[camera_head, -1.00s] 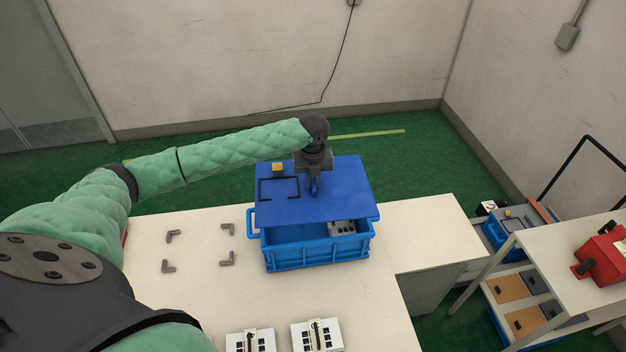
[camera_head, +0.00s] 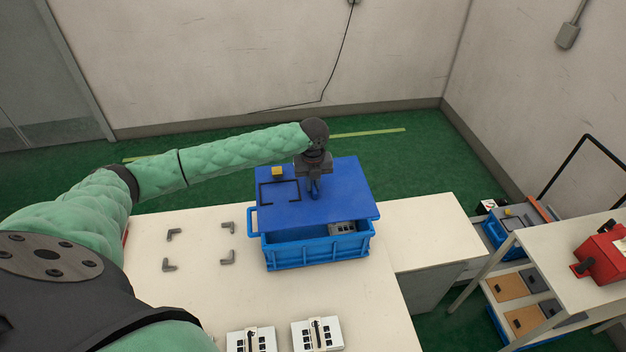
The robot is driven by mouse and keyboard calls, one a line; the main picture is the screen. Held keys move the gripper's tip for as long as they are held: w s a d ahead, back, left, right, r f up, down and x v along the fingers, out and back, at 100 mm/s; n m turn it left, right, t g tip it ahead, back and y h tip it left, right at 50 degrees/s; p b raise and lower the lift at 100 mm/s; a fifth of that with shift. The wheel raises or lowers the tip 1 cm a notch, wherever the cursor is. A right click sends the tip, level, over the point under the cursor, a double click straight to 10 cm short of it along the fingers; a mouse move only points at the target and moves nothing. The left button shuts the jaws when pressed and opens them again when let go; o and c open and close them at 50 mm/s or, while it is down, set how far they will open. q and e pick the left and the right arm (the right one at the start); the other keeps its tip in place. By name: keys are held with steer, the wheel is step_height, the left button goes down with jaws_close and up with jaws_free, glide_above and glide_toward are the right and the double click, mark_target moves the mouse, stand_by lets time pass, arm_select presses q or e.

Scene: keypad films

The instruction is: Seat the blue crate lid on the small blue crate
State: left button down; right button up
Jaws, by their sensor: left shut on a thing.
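The blue crate lid (camera_head: 335,205) is a flat blue panel with a black bracket outline and a small yellow block on it. My left gripper (camera_head: 314,192) is shut on the lid near its middle. The small blue crate (camera_head: 318,252) stands on the white table beneath the lid. The lid covers the crate's back part and its front edge lies inside the crate's front wall, so the front opening shows. A grey and white keypad unit (camera_head: 342,228) shows inside at the right. Whether the lid touches the rim I cannot tell. My right gripper is not in view.
The white table (camera_head: 195,295) bears several grey corner brackets (camera_head: 227,257) left of the crate. Two keypad units (camera_head: 317,334) lie at the front edge. A shelf rack (camera_head: 555,255) with a red box (camera_head: 603,256) stands at the right.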

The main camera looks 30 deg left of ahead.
arm_select(q)
steer(key=shift+f+b, duration=0.45)
steer(key=shift+f, duration=1.35)
steer(key=shift+f+b, duration=0.45)
steer(key=shift+f, duration=1.2)
steer(key=shift+f, duration=0.25)
steer(key=shift+f, duration=0.35)
steer(key=c, duration=1.4)
jaws_free()
steer(key=shift+o, duration=0.2)
steer(key=shift+b, duration=0.3)
